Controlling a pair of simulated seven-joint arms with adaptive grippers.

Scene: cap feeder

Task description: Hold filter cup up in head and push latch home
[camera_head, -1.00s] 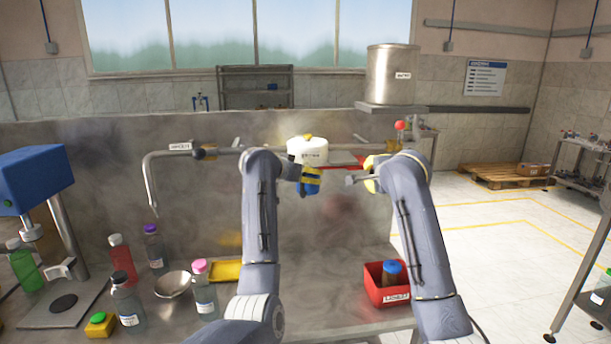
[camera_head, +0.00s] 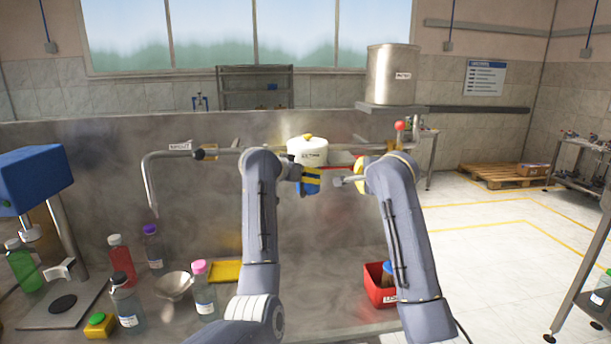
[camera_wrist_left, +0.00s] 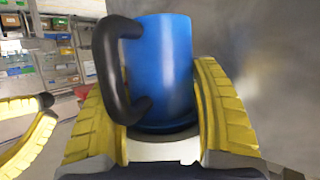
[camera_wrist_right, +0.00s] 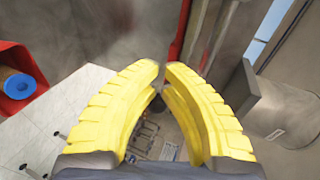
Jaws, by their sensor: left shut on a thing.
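My left gripper (camera_wrist_left: 160,110) is shut around the blue filter cup (camera_wrist_left: 170,60), with a finger on each side; its black handle (camera_wrist_left: 112,65) sticks out to the left. In the head view the cup (camera_head: 310,185) is just below the white head (camera_head: 307,152) with a yellow top. I cannot tell whether they touch. My right gripper (camera_wrist_right: 162,70) has its fingertips almost together, with nothing clear between them. In the head view a short grey rod (camera_head: 348,180) lies between it and the cup; I cannot tell whether this is the latch.
A horizontal pipe (camera_head: 222,151) runs left of the head. A steel tank (camera_head: 392,75) stands on a shelf behind right. Below are a red bin (camera_head: 381,294), several bottles, a metal bowl (camera_head: 174,286) and a yellow tray (camera_head: 227,271). The middle of the bench is clear.

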